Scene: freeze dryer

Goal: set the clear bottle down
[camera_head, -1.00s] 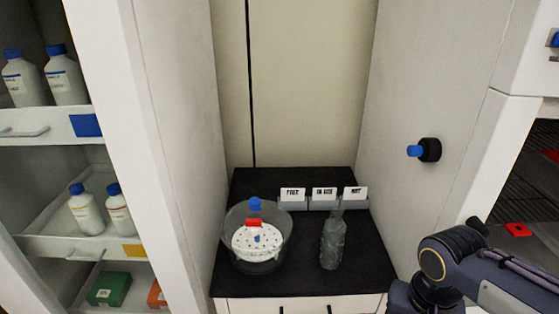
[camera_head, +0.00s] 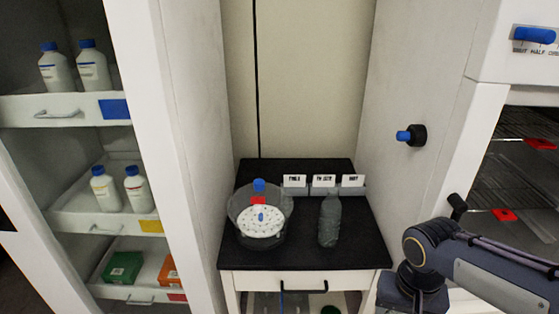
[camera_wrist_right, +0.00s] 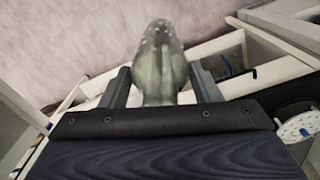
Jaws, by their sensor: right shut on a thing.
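My right gripper (camera_wrist_right: 160,80) is shut on a clear bottle (camera_wrist_right: 158,50) in the right wrist view. The bottle is greenish and see-through, with pale spots towards its far end; it sits between the two dark fingers. In the head view my right arm comes in at the lower right, and its gripper is out of frame. A clear bottle (camera_head: 330,223) also stands upright on the black bench top (camera_head: 300,258), with no gripper at it; it seems to be a separate one. My left gripper is in neither view.
A glass bowl (camera_head: 240,222) with a white holed disc stands left of the standing bottle. Labelled holders (camera_head: 323,191) are behind it. A blue-knobbed valve (camera_head: 411,135) sticks out of the right wall. Shelves with white bottles (camera_head: 92,66) are at left, wire racks (camera_head: 535,165) at right.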

